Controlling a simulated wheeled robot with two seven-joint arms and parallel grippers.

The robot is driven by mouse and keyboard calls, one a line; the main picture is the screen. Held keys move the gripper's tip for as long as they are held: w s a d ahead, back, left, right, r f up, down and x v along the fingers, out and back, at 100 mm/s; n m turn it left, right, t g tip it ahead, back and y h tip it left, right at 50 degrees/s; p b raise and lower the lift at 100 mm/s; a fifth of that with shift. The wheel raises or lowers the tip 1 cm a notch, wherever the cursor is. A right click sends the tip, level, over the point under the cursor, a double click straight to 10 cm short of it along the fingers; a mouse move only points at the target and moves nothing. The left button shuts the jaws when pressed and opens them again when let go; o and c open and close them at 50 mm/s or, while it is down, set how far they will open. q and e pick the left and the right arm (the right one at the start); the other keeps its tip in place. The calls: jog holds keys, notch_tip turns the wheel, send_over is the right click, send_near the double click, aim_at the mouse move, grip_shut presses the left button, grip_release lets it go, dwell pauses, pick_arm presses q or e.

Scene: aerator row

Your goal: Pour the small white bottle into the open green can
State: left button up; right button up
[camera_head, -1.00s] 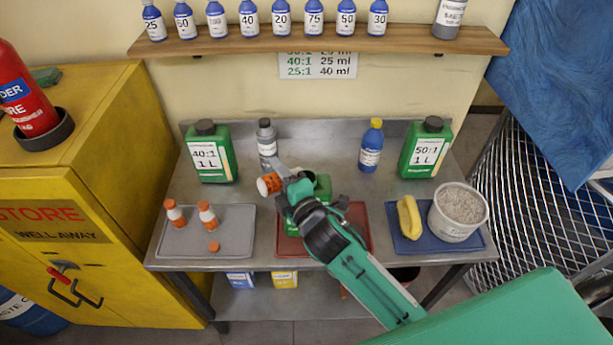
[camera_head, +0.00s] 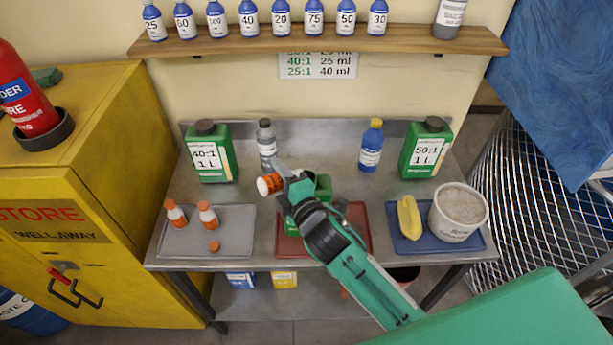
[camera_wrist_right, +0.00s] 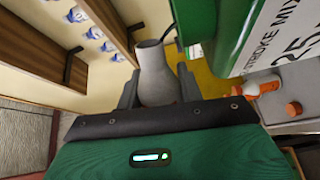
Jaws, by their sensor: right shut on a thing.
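My right gripper (camera_head: 284,180) is shut on the small white bottle (camera_head: 263,186), which has an orange band. The bottle lies strongly tilted above the bench, beside the top of the open green can (camera_head: 323,187). In the right wrist view the bottle (camera_wrist_right: 157,80) is between the fingers, its narrow neck beside the green can (camera_wrist_right: 230,35). The can stands on the red tray (camera_head: 358,222), partly hidden by my gripper and arm. The can's opening and any liquid flow cannot be made out. My left gripper is not in view.
The grey tray (camera_head: 235,228) holds two small bottles and a loose orange cap (camera_head: 213,247). Other green cans (camera_head: 212,155) (camera_head: 424,150), a grey bottle (camera_head: 266,142) and a blue bottle (camera_head: 371,148) stand behind. The blue tray (camera_head: 410,243) holds a yellow item and a bucket (camera_head: 458,212).

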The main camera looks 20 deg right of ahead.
jog(key=shift+w+d+r+m+p, duration=0.1)
jog(key=shift+d+r+m+p, duration=0.1)
jog(key=shift+r+m+p, duration=0.45)
jog(key=shift+d+r+m+p, duration=0.2)
jog(key=shift+m+p, duration=0.25)
jog(key=shift+m, duration=0.4)
dwell(0.8)
jog(key=shift+w+d+r+m+p, duration=0.1)
jog(key=shift+d+r+m+p, duration=0.1)
jog(key=shift+r+m+p, duration=0.5)
jog(key=shift+w+d+r+m+p, duration=0.1)
jog(key=shift+d+r+m+p, duration=0.25)
jog(key=shift+m+p, duration=0.45)
jog(key=shift+w+d+r+m+p, duration=0.1)
jog(key=shift+d+m+p, duration=0.35)
jog(key=shift+m, duration=0.65)
jog(key=shift+f, duration=0.1)
